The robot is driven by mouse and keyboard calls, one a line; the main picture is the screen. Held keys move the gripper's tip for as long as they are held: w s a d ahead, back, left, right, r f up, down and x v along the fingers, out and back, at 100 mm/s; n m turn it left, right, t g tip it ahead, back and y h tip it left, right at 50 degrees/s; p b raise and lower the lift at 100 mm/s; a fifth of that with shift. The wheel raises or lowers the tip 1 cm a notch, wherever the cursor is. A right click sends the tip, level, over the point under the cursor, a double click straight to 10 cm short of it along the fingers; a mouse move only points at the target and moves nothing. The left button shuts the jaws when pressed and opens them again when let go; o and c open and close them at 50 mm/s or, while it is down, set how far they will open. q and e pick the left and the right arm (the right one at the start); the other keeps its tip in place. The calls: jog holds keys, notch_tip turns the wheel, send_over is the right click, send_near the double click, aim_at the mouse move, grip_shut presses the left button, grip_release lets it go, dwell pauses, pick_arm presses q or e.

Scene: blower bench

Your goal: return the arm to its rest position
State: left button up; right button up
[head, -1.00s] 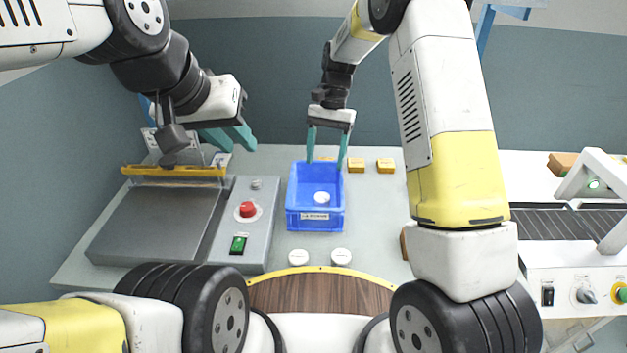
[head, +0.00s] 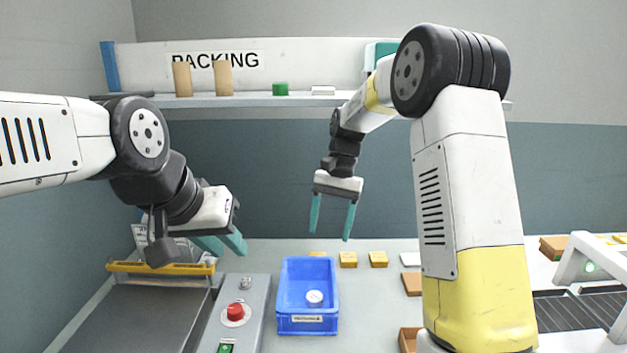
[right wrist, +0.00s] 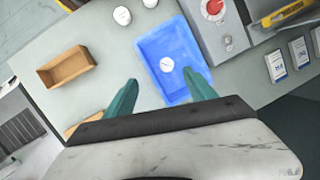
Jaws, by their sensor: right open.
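My right gripper (head: 332,218) is open and empty. It hangs in the air above and behind the blue bin (head: 308,323), with its two teal fingers spread apart. The right wrist view also shows its fingers (right wrist: 160,95), with the blue bin (right wrist: 157,72) beyond and between them. A white round piece (head: 314,297) lies in the bin. My left gripper (head: 222,243) is at the left, above the grey machine with the yellow bar. Its teal fingers are seen from the side, and their gap is not clear.
The grey machine (head: 150,315) and a red button (head: 235,312) are left of the bin. Small yellow blocks (head: 348,260) lie behind it. A shelf (head: 300,101) with tan cylinders runs along the back wall. A conveyor (head: 565,312) stands at the right. Brown boxes (right wrist: 66,67) lie on the bench.

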jog(key=s+d+r+n+t, duration=0.1)
jog(key=s+d+r+t, duration=0.2)
jog(key=s, duration=0.4)
jog(key=s+d+r+n+t, duration=0.1)
jog(key=s+d+r+t, duration=0.2)
jog(key=s, duration=0.5)
jog(key=s+d+r+n+t, duration=0.1)
jog(key=s+d+r+t, duration=0.2)
jog(key=s, duration=0.4)
jog(key=shift+s+d+r+n, duration=0.25)
jog(key=shift+d+r+n, duration=0.05)
jog(key=shift+d+r, duration=0.35)
